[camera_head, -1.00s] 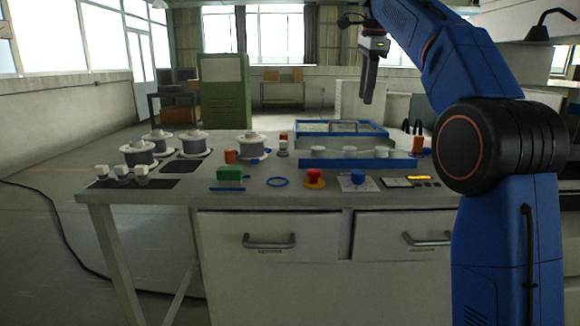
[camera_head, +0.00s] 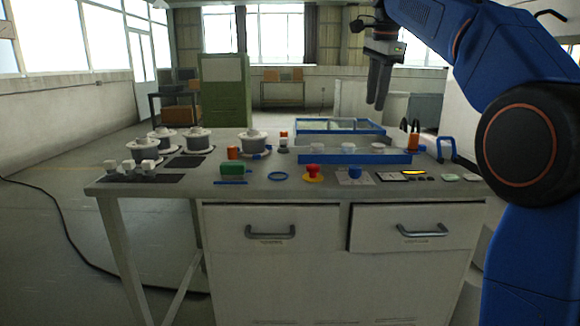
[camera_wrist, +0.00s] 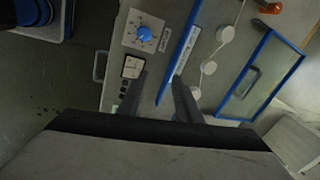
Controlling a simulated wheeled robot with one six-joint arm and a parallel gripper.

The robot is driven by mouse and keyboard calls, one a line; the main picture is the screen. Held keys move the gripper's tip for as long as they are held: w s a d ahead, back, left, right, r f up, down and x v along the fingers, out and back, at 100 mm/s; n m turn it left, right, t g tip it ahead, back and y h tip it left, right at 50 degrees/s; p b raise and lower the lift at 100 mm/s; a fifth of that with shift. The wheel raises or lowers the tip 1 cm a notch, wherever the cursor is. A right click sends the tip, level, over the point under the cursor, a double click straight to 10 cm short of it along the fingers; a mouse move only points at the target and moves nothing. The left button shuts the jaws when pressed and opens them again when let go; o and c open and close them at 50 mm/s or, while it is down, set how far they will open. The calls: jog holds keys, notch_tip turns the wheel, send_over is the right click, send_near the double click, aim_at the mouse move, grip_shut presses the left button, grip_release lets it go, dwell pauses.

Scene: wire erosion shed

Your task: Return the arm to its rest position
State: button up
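My blue arm (camera_head: 440,30) reaches up and left from the right side of the head view. My gripper (camera_head: 375,106) hangs above and behind the back right part of the workbench (camera_head: 310,187), pointing down, clear of everything. In the wrist view its two dark fingers (camera_wrist: 161,76) stand apart with nothing held between them. Below them are the blue-edged rail (camera_wrist: 180,65) and the bench top.
The bench carries grey spools (camera_head: 199,141), a green block (camera_head: 232,169), a red button (camera_head: 312,170), a blue knob (camera_head: 354,172) and a blue-framed glass tray (camera_head: 340,132). An orange-handled tool (camera_head: 413,142) and a blue handle (camera_head: 447,148) stand at right. Open floor lies left.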

jog(key=s+d+f+n+t, duration=0.1)
jog(key=s+d+f+n, duration=0.2)
jog(key=s+f+n, duration=0.5)
jog(key=s+d+f+n+t, duration=0.1)
jog(key=s+d+f+n, duration=0.2)
jog(key=s+f, duration=2.8)
jog(key=s+n, duration=0.1)
jog(key=n, duration=0.3)
jog(key=shift+n, duration=0.4)
